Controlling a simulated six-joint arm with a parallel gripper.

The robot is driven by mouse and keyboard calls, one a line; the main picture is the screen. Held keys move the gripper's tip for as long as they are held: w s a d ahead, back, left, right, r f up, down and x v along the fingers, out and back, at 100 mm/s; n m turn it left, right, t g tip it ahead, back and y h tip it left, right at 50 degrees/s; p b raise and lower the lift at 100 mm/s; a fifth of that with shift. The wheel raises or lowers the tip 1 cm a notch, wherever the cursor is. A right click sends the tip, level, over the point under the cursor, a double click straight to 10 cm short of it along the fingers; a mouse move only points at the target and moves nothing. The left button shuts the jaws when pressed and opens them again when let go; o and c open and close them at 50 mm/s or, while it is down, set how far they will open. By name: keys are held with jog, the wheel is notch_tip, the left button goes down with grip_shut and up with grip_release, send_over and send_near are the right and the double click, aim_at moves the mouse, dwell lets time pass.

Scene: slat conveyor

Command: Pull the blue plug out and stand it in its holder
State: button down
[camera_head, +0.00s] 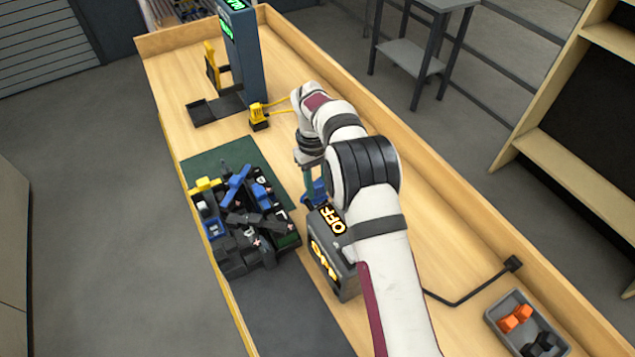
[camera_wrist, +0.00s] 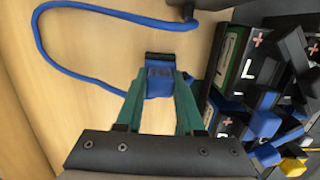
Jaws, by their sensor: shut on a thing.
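My gripper (camera_wrist: 160,95) has two teal fingers and is shut on the blue plug (camera_wrist: 160,82), seen in the wrist view. A dark piece sits at the plug's far end, and a blue cable (camera_wrist: 60,70) loops away to the left. In the head view the blue plug (camera_head: 319,191) shows just beyond the dark box, partly hidden by my gripper (camera_head: 311,178) and arm. Whether the plug sits in a socket or is free cannot be told. A black rack (camera_head: 245,262) with blue, yellow and black pieces lies to the left; which part is the plug's holder is unclear.
A dark box (camera_head: 343,283) with lit "OFF" signs stands close to my arm. A yellow plug (camera_head: 259,123), a dark post (camera_head: 240,55) with green displays and a yellow stand are at the back. A grey bin (camera_head: 497,315) holds orange and black pieces at right. Bench edges are raised.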

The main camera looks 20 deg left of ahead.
jog(key=shift+f, duration=0.65)
jog(key=shift+c, duration=2.2)
grip_release()
notch_tip(320, 180, up, 16)
jog(key=w+a, duration=0.1)
jog(key=shift+w+a+f, duration=0.15)
jog(key=shift+w+a, duration=0.05)
